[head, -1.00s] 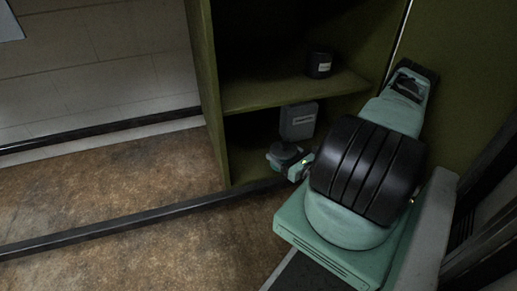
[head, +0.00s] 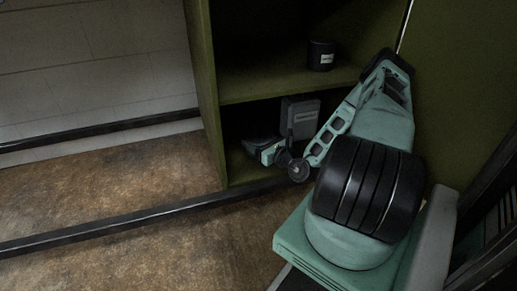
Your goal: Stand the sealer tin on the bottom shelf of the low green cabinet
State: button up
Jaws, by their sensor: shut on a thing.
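The sealer tin (head: 300,112), which I take to be the grey, box-shaped container with a small label, is upright in the dark lower compartment of the low green cabinet (head: 205,85), just under the upper shelf's front edge. My gripper (head: 262,147) is in the opening of that compartment, at the lower left of the tin. It is shut on the tin; the fingertips are dark and hard to make out. My forearm and wrist cover the right part of the opening. Whether the tin's base touches the bottom shelf (head: 240,170) cannot be seen.
A black cylindrical jar (head: 321,55) with a white label stands on the upper shelf (head: 250,88). A dark rail (head: 130,220) crosses the floor in front of the cabinet. The cabinet's left side wall is close to my gripper. The brown floor at left is clear.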

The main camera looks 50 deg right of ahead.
jog(key=shift+f, duration=0.35)
jog(key=o, duration=1.2)
jog(key=shift+s+r, duration=0.15)
jog(key=shift+s, duration=0.05)
jog(key=s+p, duration=0.2)
jog(key=s, duration=0.1)
jog(key=s+a+p, duration=0.1)
jog(key=s+p, duration=0.1)
jog(key=s, duration=0.1)
jog(key=s+p, duration=0.3)
jog(key=s, duration=0.1)
jog(key=shift+s+a+r, duration=0.1)
jog(key=shift+a, duration=0.25)
jog(key=shift+s+a+f, duration=0.1)
jog(key=shift+s+f, duration=0.1)
jog(key=shift+s, duration=0.45)
